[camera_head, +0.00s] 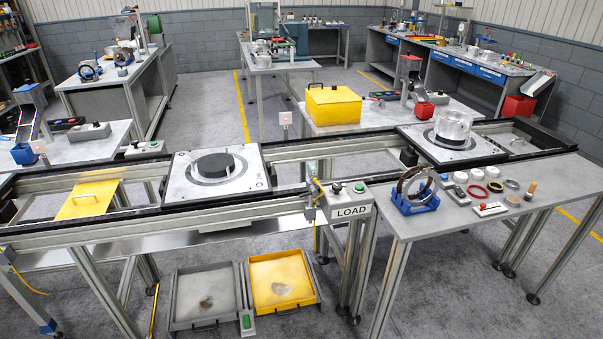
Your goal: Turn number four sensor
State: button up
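No number four is readable on any part, so I cannot tell which thing is the number four sensor. A small bracketed device with yellow parts (315,190) stands at the conveyor's front rail, left of the LOAD box (349,210). A small white box with a red mark (285,118) stands on a post behind the conveyor. A similar white box (38,147) is at the far left. My gripper is not in view.
The conveyor (240,208) runs across the view and carries two pallets, one with a black disc (213,165), one with a clear cylinder (453,127). A table (465,215) at right holds a ring in a blue stand (414,190) and small parts. Two trays (282,279) lie below.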

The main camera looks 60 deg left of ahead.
aim_at(312, 168)
jog(key=z, duration=0.1)
jog(key=k, duration=0.75)
jog(key=u, duration=2)
jog(key=i, duration=1)
jog(key=z, duration=0.15)
jog(key=k, duration=0.1)
jog(key=u, duration=0.3)
